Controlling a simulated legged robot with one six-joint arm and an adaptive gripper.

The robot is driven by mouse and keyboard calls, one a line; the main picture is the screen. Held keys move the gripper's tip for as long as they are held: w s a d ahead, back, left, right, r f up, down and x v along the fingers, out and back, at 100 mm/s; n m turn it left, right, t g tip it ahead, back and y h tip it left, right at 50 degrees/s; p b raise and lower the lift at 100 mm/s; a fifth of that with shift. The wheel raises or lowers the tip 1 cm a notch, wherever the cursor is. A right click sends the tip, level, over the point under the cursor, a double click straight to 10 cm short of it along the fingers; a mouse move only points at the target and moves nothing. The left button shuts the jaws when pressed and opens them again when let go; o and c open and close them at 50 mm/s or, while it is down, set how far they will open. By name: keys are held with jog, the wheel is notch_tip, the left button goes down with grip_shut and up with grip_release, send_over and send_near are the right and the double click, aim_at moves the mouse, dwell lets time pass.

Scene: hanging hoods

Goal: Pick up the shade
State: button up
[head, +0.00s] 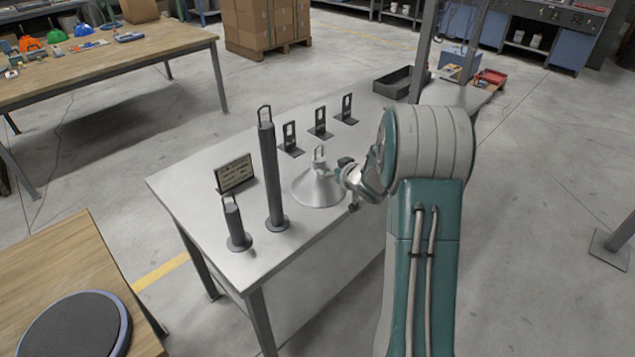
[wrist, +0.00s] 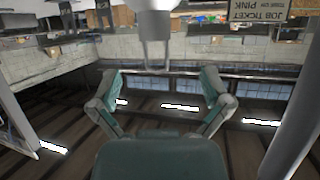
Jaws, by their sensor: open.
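The shade (head: 318,188) is a pale grey cone with a narrow neck and a wire loop on top. It stands upright on the metal table, wide end down. My gripper (head: 350,183) is at its right side in the head view, close to the cone; I cannot tell there whether they touch. The wrist view appears upside down. In it, the shade's neck and loop (wrist: 155,38) hang from the top edge, in line with the gap between my gripper's (wrist: 160,78) two fingers. The fingers are spread wide and hold nothing.
On the metal table (head: 185,185), a tall dark post (head: 271,175) and a short one (head: 235,222) stand left of the shade. A job ticket (head: 234,174) reads "PINK" in the wrist view. Several dark brackets (head: 320,122) stand behind. A black tray (head: 400,80) is farther back.

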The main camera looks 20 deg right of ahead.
aim_at(323, 164)
jog(key=x, duration=0.4)
jog(key=shift+w+d+f, duration=0.15)
jog(key=shift+d, duration=0.1)
jog(key=x, duration=0.5)
jog(key=shift+f, duration=0.2)
jog(key=shift+d, duration=0.1)
grip_shut()
